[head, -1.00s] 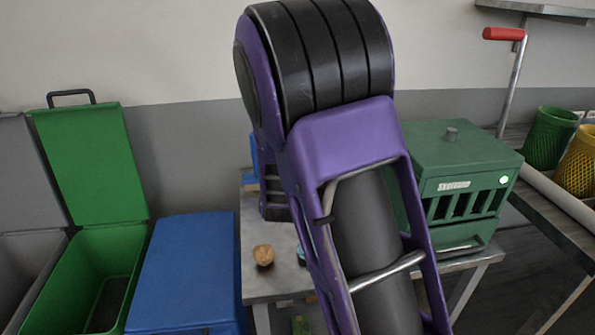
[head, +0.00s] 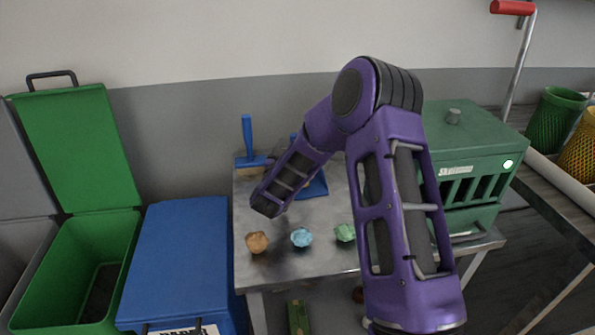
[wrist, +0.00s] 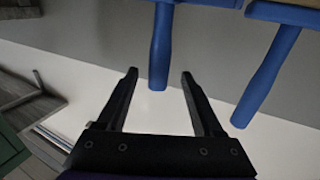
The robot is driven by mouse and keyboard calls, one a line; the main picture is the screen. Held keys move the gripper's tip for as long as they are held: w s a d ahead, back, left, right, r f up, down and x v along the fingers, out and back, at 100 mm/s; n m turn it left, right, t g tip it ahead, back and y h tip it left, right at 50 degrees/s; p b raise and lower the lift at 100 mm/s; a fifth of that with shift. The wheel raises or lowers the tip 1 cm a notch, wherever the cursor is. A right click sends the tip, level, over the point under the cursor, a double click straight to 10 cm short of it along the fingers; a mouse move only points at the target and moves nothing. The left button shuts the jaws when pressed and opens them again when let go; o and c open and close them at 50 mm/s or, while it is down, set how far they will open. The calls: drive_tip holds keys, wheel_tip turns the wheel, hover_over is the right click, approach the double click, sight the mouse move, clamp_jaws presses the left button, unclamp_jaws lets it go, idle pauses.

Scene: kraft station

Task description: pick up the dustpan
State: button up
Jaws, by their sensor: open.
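The blue dustpan (head: 316,187) is at the back of the metal table in the head view, partly hidden behind my arm. Its blue handle (wrist: 160,50) shows in the wrist view, with its end between my fingertips in the picture. My gripper (wrist: 160,74) is open and empty, one finger on either side of that handle end. I cannot tell how far the handle is in depth. I cannot make out the gripper's fingers in the head view.
A blue brush (head: 247,136) stands left of the dustpan; its handle (wrist: 268,75) is near my right finger in the wrist view. Crumpled brown (head: 257,242), light blue (head: 301,237) and green (head: 345,232) pieces lie at the table front. A green machine (head: 470,160) stands right.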

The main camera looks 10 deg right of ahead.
drive_tip(key=x, duration=0.6)
drive_tip(key=shift+s+r, duration=0.1)
drive_tip(key=shift+r, duration=0.15)
clamp_jaws()
idle(1.2)
